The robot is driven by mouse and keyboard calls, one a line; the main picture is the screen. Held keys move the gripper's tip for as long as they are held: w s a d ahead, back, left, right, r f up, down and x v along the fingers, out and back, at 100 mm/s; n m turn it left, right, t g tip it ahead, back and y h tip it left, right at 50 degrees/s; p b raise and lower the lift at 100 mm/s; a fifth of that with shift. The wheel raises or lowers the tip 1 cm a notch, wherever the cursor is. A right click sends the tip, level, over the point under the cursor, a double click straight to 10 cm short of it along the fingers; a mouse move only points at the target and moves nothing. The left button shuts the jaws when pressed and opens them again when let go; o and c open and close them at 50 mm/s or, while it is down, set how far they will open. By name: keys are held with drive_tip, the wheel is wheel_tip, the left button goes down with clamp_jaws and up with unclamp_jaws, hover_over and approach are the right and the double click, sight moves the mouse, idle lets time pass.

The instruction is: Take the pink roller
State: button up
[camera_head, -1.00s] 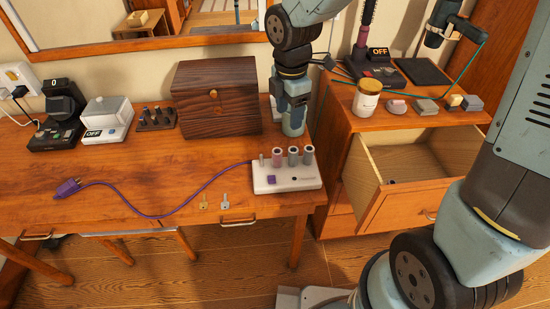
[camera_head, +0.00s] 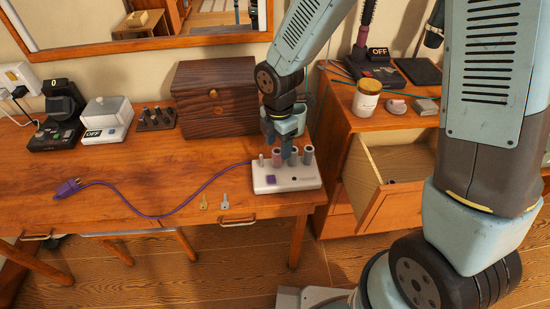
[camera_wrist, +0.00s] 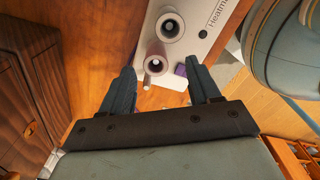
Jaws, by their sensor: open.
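The pink roller (camera_head: 276,159) stands upright on the white heater base (camera_head: 302,182), between a small bare peg and two grey rollers (camera_head: 308,155). It also shows in the wrist view (camera_wrist: 156,56), between and slightly beyond my fingertips. My gripper (camera_head: 280,145) is open and empty, pointing down just above the rollers, and its fingers partly cover the middle grey roller. In the wrist view, my gripper (camera_wrist: 160,65) has one finger on each side of the pink roller's line, with a grey roller (camera_wrist: 170,27) farther beyond. I cannot tell whether a finger touches any roller.
A dark wooden box (camera_head: 215,98) stands behind and left of the heater base. A purple cord (camera_head: 150,215) runs left across the desk, and two keys (camera_head: 225,202) lie near the front edge. An open drawer (camera_head: 395,185) is at the right.

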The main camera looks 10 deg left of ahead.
sight(277, 154)
drive_tip(key=shift+w+a+f, duration=0.1)
drive_tip(key=shift+f, duration=1.2)
drive_tip(key=shift+w+a+f, duration=0.1)
drive_tip(key=shift+f, duration=1.15)
drive_tip(key=c, duration=1.1)
